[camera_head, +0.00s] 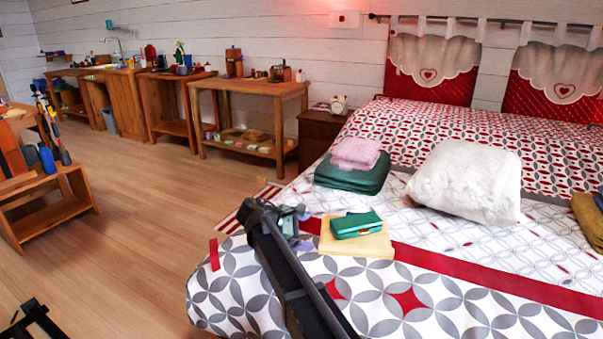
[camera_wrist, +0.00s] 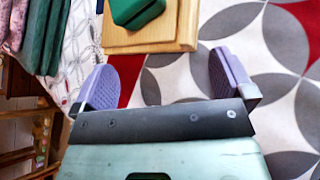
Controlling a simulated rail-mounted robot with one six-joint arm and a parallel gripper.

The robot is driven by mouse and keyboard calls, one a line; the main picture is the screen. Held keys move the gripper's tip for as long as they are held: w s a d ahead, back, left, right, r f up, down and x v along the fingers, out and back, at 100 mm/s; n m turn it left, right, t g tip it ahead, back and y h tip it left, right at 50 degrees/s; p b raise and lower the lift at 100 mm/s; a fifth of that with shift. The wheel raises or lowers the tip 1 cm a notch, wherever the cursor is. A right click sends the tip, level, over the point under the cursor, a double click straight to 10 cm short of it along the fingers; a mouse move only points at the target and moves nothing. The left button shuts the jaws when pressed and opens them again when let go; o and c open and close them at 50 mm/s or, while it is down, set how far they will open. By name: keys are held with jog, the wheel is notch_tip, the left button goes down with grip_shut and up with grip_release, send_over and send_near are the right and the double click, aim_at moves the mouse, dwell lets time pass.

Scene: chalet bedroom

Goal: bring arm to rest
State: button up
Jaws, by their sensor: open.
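My arm (camera_head: 290,270) reaches out over the near left part of the bed (camera_head: 450,300). My gripper (camera_head: 290,222) is at its far end, above the patterned cover. In the wrist view my gripper (camera_wrist: 164,80) has its two purple fingers spread apart with nothing between them. Just beyond the fingertips lies a pale wooden board (camera_wrist: 150,40) with a dark green case (camera_wrist: 135,10) on it. In the head view the same board (camera_head: 345,245) and green case (camera_head: 356,224) lie to the right of my gripper.
Green folded cloth (camera_head: 352,178) with pink cloth (camera_head: 357,152) on top lies behind my gripper. A white pillow (camera_head: 465,180) lies farther right. Wooden tables (camera_head: 250,90) with small objects line the back wall. The wooden floor (camera_head: 140,220) left of the bed is open.

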jog(key=s+d+r+m+g+y+p, duration=0.1)
jog(key=s+d+r+m+y+p, duration=0.25)
jog(key=s+p, duration=0.25)
jog(key=s+d+r+m+g+y+p, duration=0.1)
jog(key=s+d+r+m+y+p, duration=0.1)
jog(key=s+r+m+p, duration=0.35)
jog(key=s+d+r+m+g+y+p, duration=0.1)
jog(key=s+d+r+m+y+p, duration=0.15)
jog(key=s+p, duration=0.45)
jog(key=s+d+r+m+y+p, duration=0.1)
jog(key=s+d+r+m+p, duration=0.1)
jog(key=s+r+p, duration=0.3)
jog(key=s+d+r+m+y+p, duration=0.2)
jog(key=s+d+r+m+p, duration=0.1)
jog(key=r+p, duration=0.6)
jog(key=shift+s+d+p, duration=0.3)
jog(key=shift+s+d, duration=0.55)
jog(key=shift+d, duration=0.2)
